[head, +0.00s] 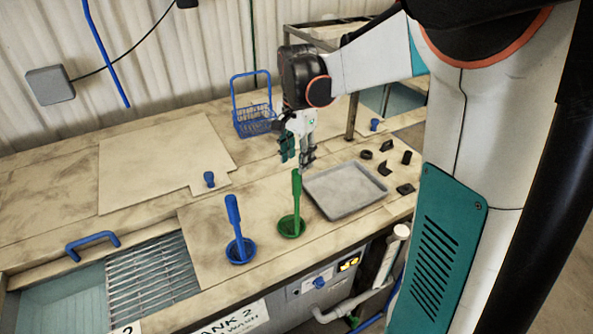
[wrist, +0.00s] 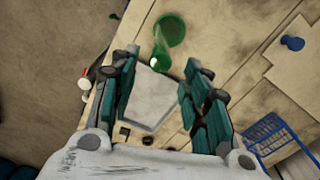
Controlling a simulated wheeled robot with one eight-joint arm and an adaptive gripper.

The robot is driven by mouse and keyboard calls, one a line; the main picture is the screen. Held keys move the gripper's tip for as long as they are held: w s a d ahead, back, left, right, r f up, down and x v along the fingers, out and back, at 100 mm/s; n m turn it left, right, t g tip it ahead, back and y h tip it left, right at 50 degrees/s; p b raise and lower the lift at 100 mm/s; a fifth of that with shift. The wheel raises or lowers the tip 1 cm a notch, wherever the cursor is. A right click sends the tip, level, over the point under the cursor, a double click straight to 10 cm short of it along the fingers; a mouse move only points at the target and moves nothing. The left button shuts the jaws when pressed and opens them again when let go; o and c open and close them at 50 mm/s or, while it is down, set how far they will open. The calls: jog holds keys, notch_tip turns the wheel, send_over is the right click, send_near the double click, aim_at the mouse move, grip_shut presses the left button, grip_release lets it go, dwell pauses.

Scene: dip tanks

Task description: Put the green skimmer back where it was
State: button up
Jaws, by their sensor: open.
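The green skimmer (head: 297,200) stands upright on the counter in the head view, its handle up and its round green base at the bottom. I cannot tell whether that round part is its own bowl or a separate holder. In the wrist view the green skimmer (wrist: 170,35) lies beyond the fingertips, handle end toward me. My gripper (head: 298,160) is open and empty, above the counter, behind the skimmer and near the grey tray (head: 345,206). In the wrist view my gripper (wrist: 160,68) has its fingers spread, with the tray (wrist: 150,100) below between them.
A blue skimmer (head: 234,218) stands left of the green one. A blue wire basket (head: 253,115) is behind my gripper. Several small black parts (head: 384,168) lie right of the tray. A grating (head: 150,275) covers part of the tank at front left. A blue knob (head: 209,179) sits on a lid.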

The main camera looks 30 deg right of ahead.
jog(key=shift+r, duration=2.6)
